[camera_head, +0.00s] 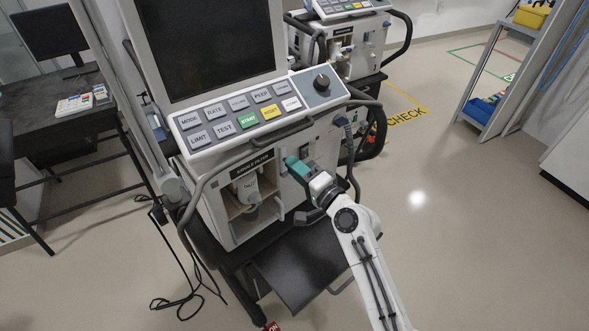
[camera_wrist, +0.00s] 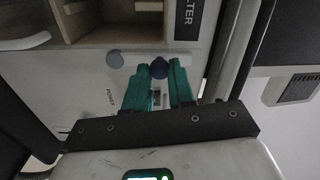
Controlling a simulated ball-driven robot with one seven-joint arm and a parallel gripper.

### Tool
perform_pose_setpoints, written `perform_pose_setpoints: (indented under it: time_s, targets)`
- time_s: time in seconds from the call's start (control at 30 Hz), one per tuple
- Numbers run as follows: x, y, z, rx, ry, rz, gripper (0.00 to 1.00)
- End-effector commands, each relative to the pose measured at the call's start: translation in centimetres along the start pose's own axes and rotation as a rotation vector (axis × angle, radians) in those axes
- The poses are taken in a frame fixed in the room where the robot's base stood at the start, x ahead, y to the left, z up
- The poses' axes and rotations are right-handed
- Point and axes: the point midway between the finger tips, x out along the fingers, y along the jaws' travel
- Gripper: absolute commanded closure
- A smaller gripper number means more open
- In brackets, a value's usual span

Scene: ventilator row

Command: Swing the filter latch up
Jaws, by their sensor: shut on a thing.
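The ventilator (camera_head: 222,232) has an open filter compartment with a pale canister (camera_head: 246,190) inside, under a dark filter label (camera_head: 252,164). The filter latch (camera_wrist: 142,60) shows in the wrist view as a pale bar beside the compartment opening, with a grey-blue round end (camera_wrist: 115,60) and a dark blue knob (camera_wrist: 159,68). My gripper (camera_head: 292,162) is at the front panel, right of the compartment, its teal fingers (camera_wrist: 160,76) shut on the latch knob, one on each side. In the head view the gripper hides most of the latch.
A button panel (camera_head: 240,112) and a dark handle (camera_head: 290,130) stand out above my gripper. A hose (camera_head: 350,150) hangs close on the right. A dark shelf (camera_head: 305,272) juts out below. A second ventilator (camera_head: 360,52) is behind.

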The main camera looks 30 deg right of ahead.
Motion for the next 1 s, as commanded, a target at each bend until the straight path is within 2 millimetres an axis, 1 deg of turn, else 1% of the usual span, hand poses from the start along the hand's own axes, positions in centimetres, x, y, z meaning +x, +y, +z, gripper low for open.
perform_pose_setpoints:
  time_s: [0.03, 0.47, 0.5, 0.7, 0.77, 1.0]
  targets:
    - [-0.04, 0.0, -0.24, 0.006, 0.004, 0.0, 1.0]
    - [-0.06, 0.07, -0.31, 0.015, 0.005, 0.001, 1.0]
    - [-0.06, 0.08, -0.31, 0.015, 0.005, 0.001, 0.76]
    - [-0.04, 0.07, -0.23, 0.015, 0.003, 0.001, 0.56]
    - [-0.03, 0.07, -0.2, 0.015, 0.003, 0.001, 0.51]
    - [-0.07, 0.07, -0.14, 0.014, 0.001, 0.001, 0.5]
